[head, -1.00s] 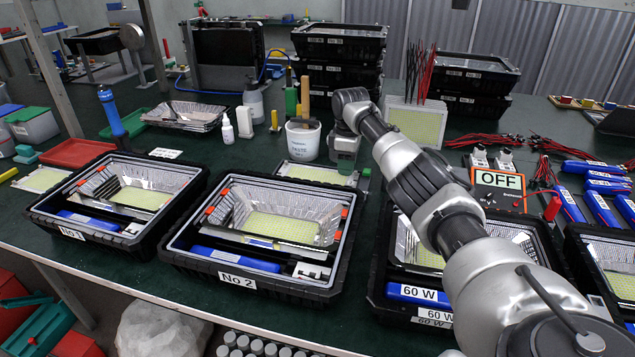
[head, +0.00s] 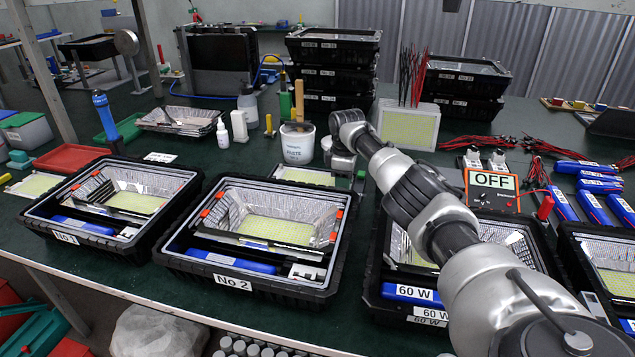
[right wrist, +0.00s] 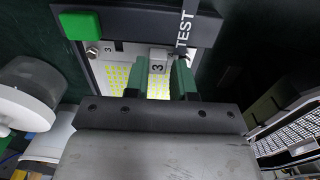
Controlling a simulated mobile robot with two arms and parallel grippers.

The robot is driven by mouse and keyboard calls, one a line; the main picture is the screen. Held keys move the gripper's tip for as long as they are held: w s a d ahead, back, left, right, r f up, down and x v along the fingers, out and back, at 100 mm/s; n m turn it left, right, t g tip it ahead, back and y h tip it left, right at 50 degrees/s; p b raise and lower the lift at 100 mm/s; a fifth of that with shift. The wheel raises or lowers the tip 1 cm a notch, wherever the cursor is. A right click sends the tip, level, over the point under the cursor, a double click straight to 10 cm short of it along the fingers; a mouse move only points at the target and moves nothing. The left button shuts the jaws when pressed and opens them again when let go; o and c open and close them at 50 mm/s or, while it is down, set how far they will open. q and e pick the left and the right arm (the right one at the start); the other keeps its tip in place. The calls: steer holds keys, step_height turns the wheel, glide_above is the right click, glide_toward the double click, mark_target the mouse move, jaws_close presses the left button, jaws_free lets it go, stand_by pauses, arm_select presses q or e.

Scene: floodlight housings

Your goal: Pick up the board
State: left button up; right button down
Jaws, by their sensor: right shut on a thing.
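The board (head: 305,176) is a pale panel with a yellow-green LED field, lying flat on the bench behind the No 2 housing. My right gripper (head: 342,166) is at the board's right end. Its green fingers (right wrist: 159,72) are shut on the grey block, one on each side. My gripper and arm hide part of the board. My left gripper is not in view.
A dark bar with a green button (right wrist: 82,25) and a TEST label lies close to the fingers. A white pot (head: 298,146) stands behind the board. Housing No 2 (head: 232,282) is in front. Stacked housings (head: 333,48) stand at the back.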

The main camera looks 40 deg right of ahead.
steer(key=shift+s+f, duration=0.1)
steer(key=shift+f, duration=0.25)
steer(key=shift+r, duration=0.5)
steer(key=r, duration=0.3)
steer(key=shift+w+p, duration=0.35)
steer(key=shift+p, duration=0.05)
steer(key=s+d+r+p, duration=0.1)
steer(key=s+d+r, duration=0.4)
steer(key=s, duration=0.5)
arm_select(q)
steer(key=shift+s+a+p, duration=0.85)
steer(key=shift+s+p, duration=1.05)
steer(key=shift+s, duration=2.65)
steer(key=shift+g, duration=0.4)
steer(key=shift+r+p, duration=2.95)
steer(key=shift+p, duration=0.15)
arm_select(e)
step_height(320, 180, up, 10)
steer(key=s, duration=0.1)
steer(key=shift+a+f, duration=0.15)
steer(key=shift+f, duration=0.1)
